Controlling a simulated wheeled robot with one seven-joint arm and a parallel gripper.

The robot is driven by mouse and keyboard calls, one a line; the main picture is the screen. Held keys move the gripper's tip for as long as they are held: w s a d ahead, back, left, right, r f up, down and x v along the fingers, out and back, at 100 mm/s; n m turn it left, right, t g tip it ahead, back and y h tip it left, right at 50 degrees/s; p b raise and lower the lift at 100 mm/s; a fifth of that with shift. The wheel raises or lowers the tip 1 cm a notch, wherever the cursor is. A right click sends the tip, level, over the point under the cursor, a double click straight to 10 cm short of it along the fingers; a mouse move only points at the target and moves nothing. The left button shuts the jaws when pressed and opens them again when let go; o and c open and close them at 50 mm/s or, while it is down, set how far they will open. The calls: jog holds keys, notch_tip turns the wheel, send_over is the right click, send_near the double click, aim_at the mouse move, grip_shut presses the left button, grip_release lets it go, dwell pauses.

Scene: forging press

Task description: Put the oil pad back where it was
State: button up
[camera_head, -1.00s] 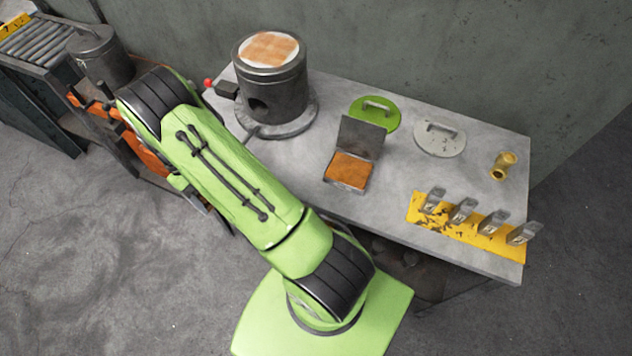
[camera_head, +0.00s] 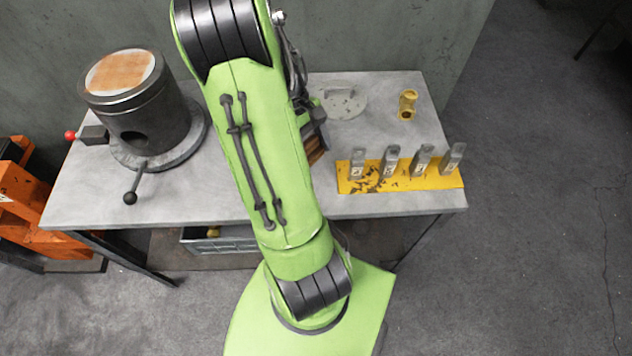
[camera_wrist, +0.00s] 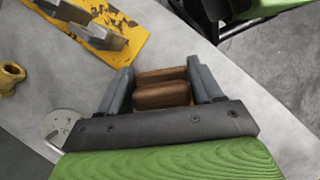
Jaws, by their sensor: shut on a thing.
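In the wrist view my gripper (camera_wrist: 162,80) is shut on a brown, rounded block, which I take to be the oil pad (camera_wrist: 161,96). The block shows as two brown ridges between the fingers. In the head view my gripper (camera_head: 311,122) is mostly hidden by my arm, above the middle of the table. Brown surfaces show just below it, but I cannot tell whether they are the held pad or something on the table. The open metal box with an orange inside, seen earlier, is hidden behind my arm.
A dark cylinder (camera_head: 138,112) with an orange-stained top stands on the grey table (camera_head: 245,208) at left, with a lever beside it. A yellow rack (camera_head: 400,183) with several metal blocks, a grey lidded disc (camera_head: 343,103) and a brass fitting (camera_head: 407,105) are at right.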

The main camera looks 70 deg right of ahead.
notch_tip(320, 180, down, 10)
jog(key=shift+s+r+b, duration=0.1)
jog(key=shift+s+b, duration=0.05)
jog(key=shift+b, duration=1)
jog(key=shift+f, duration=0.25)
jog(key=o, duration=1.1)
